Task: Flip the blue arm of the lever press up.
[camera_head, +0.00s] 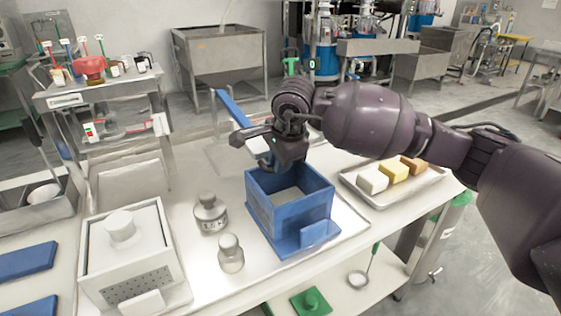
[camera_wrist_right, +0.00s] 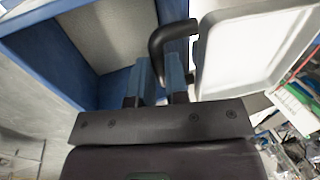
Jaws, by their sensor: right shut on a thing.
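My right gripper (camera_head: 268,161) is over the box's back left rim. In the right wrist view, its fingers (camera_wrist_right: 160,70) are shut on a black bent handle (camera_wrist_right: 157,42) beside the blue box wall (camera_wrist_right: 45,62). The fingers and gripper body hide the handle's lower part and where it joins the press. My left gripper is not in view.
Two grey jars (camera_head: 210,213) stand left of the press, and a white box with a knob (camera_head: 100,250) is farther left. A tray (camera_head: 382,200) with white, yellow and brown blocks lies close on the right.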

